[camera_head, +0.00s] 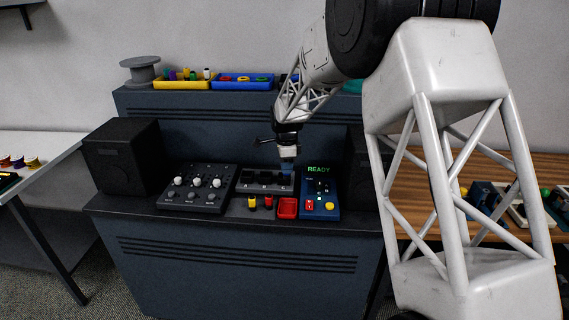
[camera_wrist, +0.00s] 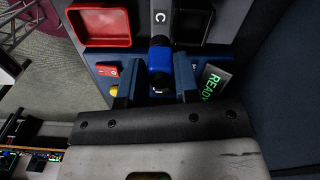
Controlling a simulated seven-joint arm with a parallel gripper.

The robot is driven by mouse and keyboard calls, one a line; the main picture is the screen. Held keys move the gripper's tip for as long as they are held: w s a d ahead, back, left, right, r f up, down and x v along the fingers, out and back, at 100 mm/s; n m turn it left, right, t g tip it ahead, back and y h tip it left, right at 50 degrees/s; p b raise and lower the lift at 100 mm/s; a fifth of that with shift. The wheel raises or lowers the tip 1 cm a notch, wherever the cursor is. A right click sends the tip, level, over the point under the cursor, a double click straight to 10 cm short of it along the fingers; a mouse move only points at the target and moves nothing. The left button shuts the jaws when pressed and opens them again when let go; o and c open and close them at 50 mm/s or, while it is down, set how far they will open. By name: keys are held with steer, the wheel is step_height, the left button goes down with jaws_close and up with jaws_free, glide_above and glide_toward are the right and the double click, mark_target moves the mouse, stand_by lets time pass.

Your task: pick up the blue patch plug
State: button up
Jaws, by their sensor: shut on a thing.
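The blue patch plug (camera_wrist: 160,62) is in the wrist view, upright in the picture between the two dark fingers of my gripper (camera_wrist: 156,84). The fingers are shut on it, one on each side. In the head view my gripper (camera_head: 287,158) points down over the right part of the dark socket panel (camera_head: 262,182), near the control box. The plug is hardly visible there, below the fingers. I cannot tell how far its lower end is from the surface beneath.
A blue control box (camera_head: 320,188) with a READY display stands right of the panel. A small red tray (camera_head: 287,208) and yellow and red plugs (camera_head: 252,202) lie in front. A knob mixer (camera_head: 196,187) is to the left. Yellow and blue bins (camera_head: 243,85) stand on the shelf.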

steer(key=s+d+r, duration=0.1)
steer(key=s+d, duration=0.2)
steer(key=s, duration=0.8)
steer(key=shift+s+d, duration=0.25)
steer(key=shift+s, duration=0.1)
stand_by(0.4)
steer(key=s+d+f, duration=0.1)
steer(key=s, duration=0.5)
steer(key=s+d+f, duration=0.1)
steer(key=s, duration=0.5)
steer(key=shift+s+d+f, duration=0.2)
steer(key=shift+d+f, duration=0.1)
steer(key=shift+f, duration=0.05)
steer(key=shift+w, duration=0.1)
glide_above(287, 210)
steer(key=shift+f, duration=0.75)
steer(key=shift+f, duration=1.75)
steer(key=shift+f, duration=0.1)
